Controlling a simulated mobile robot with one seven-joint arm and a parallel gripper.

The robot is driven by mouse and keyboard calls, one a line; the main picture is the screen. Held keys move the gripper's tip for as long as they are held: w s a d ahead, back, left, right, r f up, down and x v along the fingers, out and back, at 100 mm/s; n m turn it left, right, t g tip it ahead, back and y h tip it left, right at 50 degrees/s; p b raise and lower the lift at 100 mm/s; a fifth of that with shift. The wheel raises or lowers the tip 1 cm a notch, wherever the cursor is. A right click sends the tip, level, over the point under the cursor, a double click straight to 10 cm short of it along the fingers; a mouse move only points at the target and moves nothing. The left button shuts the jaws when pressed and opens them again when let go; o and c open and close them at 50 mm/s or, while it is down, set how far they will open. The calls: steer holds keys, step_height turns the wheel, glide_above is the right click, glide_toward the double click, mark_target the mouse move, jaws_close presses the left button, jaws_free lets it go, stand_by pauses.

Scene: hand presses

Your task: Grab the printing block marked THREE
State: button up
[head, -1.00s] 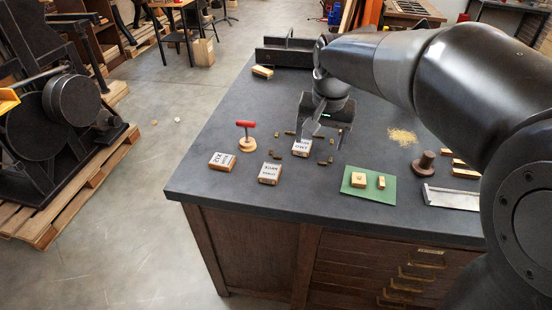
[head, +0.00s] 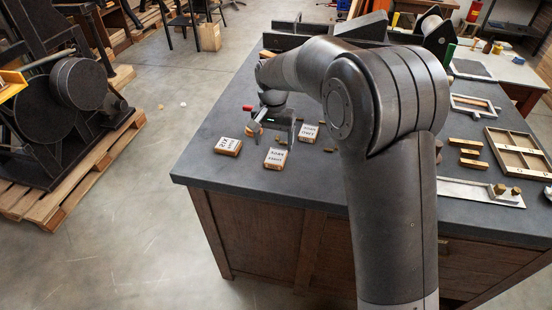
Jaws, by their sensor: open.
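Three wooden printing blocks with pale lettered tops lie on the dark worktop (head: 210,172): a left block (head: 228,147), a middle block (head: 275,158) and a right block (head: 308,132). The left one seems to read SIX, with the letters turned. The lettering on the other two is too small to read surely, so I cannot tell which is marked THREE. My gripper (head: 270,135) is open and empty, pointing down behind the left and middle blocks. It partly hides a tool with a red handle (head: 247,108).
My arm crosses the worktop and hides its middle. To its right are small wooden bars (head: 466,152), a metal tray (head: 480,191) and a compartmented wooden case (head: 520,152). The worktop's left edge is close to the left block.

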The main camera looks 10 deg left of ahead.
mark_target(276, 156)
steer(key=f, duration=0.5)
steer(key=shift+w+d+f, duration=0.15)
steer(key=shift+d+f, duration=0.2)
steer(key=c, duration=1.1)
steer(key=shift+r, duration=0.15)
